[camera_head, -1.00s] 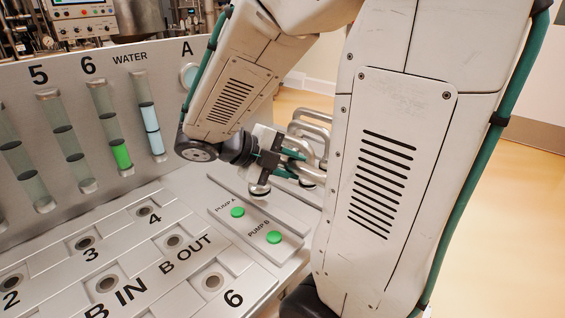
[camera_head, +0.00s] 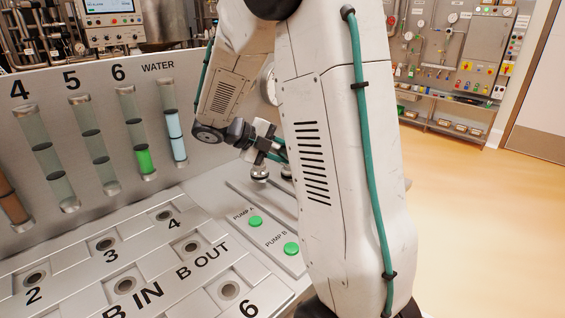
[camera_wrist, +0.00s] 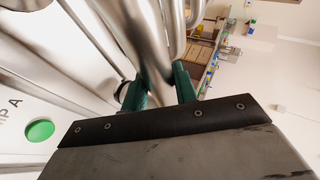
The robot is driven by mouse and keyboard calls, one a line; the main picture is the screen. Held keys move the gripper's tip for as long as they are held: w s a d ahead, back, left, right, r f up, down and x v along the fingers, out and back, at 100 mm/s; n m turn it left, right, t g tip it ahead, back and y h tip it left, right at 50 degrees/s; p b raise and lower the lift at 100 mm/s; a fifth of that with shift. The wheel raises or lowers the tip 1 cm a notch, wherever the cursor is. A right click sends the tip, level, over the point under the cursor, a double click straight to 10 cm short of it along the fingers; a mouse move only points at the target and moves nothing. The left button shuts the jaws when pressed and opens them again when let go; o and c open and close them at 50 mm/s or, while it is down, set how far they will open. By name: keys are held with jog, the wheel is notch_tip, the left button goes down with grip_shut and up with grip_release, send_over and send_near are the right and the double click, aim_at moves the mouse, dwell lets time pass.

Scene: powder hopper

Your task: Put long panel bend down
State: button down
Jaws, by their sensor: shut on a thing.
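The long panel bend is a shiny metal pipe. In the wrist view a metal tube (camera_wrist: 146,45) runs between the green fingers of my gripper (camera_wrist: 158,84), which are shut on it. In the head view my gripper (camera_head: 274,150) is beyond the pump buttons, partly hidden by my arm. A round metal fitting (camera_head: 260,173) shows just below the gripper, near the raised strip behind PUMP A. I cannot tell whether it touches the surface. Most of the bend is hidden behind my arm in the head view.
Green buttons PUMP A (camera_head: 255,221) and PUMP B (camera_head: 291,249) are in front of the gripper. The sloped panel (camera_head: 150,262) has several round ports. Sight tubes line the upright panel at left, including the blue WATER tube (camera_head: 175,136). More metal tubes (camera_wrist: 85,40) surround the bend in the wrist view.

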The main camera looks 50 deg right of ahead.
jog(key=shift+f, duration=1.5)
jog(key=c, duration=1.1)
grip_release()
